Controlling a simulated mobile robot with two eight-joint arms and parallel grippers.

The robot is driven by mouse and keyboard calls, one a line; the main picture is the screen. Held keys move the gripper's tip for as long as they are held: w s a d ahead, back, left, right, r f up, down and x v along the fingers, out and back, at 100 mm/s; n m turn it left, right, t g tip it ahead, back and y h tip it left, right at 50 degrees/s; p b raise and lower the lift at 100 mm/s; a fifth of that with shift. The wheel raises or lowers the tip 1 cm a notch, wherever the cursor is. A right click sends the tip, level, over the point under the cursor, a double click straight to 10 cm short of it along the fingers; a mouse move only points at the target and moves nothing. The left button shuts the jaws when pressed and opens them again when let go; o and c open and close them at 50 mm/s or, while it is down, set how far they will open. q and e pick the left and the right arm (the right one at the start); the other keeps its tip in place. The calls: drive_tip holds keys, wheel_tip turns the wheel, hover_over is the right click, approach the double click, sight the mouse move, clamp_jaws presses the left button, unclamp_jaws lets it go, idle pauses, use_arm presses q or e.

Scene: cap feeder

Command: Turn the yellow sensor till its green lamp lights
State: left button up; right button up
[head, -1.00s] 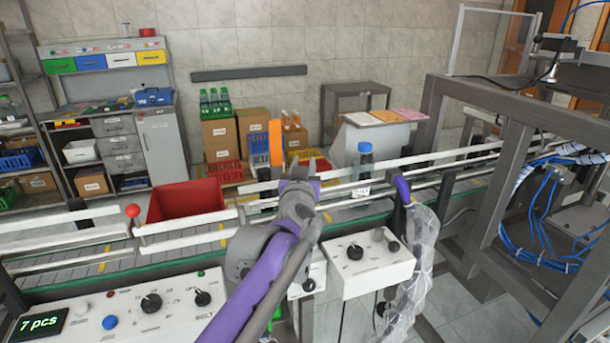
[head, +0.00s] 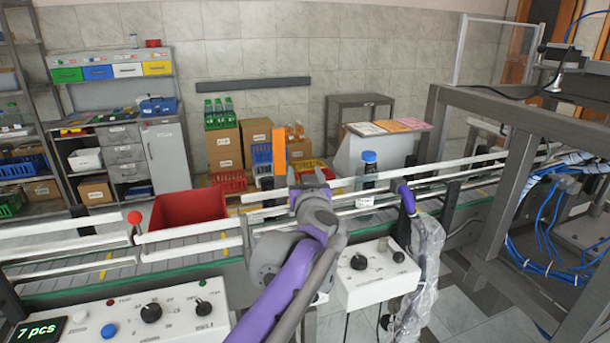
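An upright orange-yellow block (head: 279,152), which may be the yellow sensor, stands at the conveyor's far rail. No green lamp can be made out on it, and its lower part is hidden by the rails and my gripper. My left gripper (head: 312,180) is in front of the conveyor, just right of the block in the picture. Its two fingers point away from me with a gap between them. It appears empty, and I cannot tell any contact with the block. My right gripper does not show.
The conveyor (head: 100,253) with pale guard rails crosses the view. A blue-capped bottle (head: 368,178) stands on it, right of my gripper. A red bin (head: 187,210) is to the left. A grey frame (head: 510,190) fills the right.

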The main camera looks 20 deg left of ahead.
use_arm(q)
drive_tip(key=shift+s, duration=0.1)
drive_tip(key=v, duration=1)
drive_tip(key=shift+s+d, duration=0.15)
drive_tip(key=shift+s, duration=0.15)
drive_tip(key=s+d+f+m+g+h+p, duration=0.45)
drive_tip(key=s+f+m+h+p, duration=0.2)
drive_tip(key=s+f+h, duration=0.45)
drive_tip(key=s+a+f+n+g+y+p, duration=0.1)
drive_tip(key=s+a+f+g+y, duration=0.1)
drive_tip(key=s+f, duration=0.5)
drive_tip(key=s+a+f+n+g+y+p, duration=0.1)
drive_tip(key=s+a+f+g+y, duration=0.1)
drive_tip(key=s+a+f+g, duration=0.3)
drive_tip(key=s+a+f, duration=0.1)
drive_tip(key=s+f, duration=0.2)
drive_tip(key=s, duration=0.2)
drive_tip(key=shift+f+y, duration=0.15)
drive_tip(key=shift+y, duration=0.15)
